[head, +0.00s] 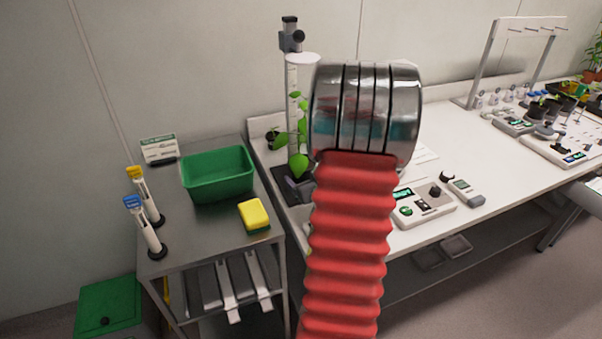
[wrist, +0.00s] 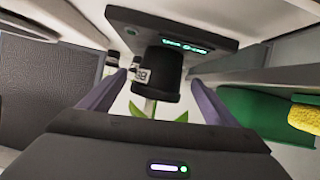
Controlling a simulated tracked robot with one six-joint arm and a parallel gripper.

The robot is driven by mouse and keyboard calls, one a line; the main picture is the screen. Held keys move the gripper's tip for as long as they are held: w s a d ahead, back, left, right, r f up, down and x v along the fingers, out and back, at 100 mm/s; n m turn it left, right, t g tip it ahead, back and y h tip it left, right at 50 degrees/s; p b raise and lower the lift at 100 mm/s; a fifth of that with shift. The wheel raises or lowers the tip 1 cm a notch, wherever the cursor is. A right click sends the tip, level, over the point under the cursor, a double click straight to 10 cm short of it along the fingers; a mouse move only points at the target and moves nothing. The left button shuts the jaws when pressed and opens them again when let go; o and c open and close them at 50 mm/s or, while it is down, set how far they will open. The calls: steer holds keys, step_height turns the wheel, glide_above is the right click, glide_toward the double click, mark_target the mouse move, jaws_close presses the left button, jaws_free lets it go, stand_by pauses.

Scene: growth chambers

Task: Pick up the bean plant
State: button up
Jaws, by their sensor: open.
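The bean plant shows in the head view as green leaves (head: 299,164) beside a clear graduated column, partly hidden behind my arm. In the wrist view, which looks upside down, its black pot (wrist: 161,85) carries a white label and stands on a dark base with a lit display (wrist: 185,45). Green leaves (wrist: 150,112) show beyond the pot, partly hidden by my gripper body. My gripper (wrist: 158,78) is open, with one finger on each side of the pot. I see gaps beside the pot; it is not held. The gripper is mostly hidden in the head view.
A steel cart at left holds a green bin (head: 218,174), a yellow sponge (head: 254,215) and two capped tubes (head: 148,225). On the white bench, a control box (head: 424,205) stands right of my arm. The bench middle is mostly clear; a white rack (head: 487,60) stands farther right.

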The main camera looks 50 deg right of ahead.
steer(key=shift+w, duration=0.1)
steer(key=shift+x, duration=2.6)
steer(key=shift+d+r, duration=0.1)
steer(key=shift+r, duration=0.05)
steer(key=shift+c, duration=0.4)
steer(key=c, duration=1.3)
steer(key=shift+c, duration=0.2)
steer(key=shift+r, duration=0.1)
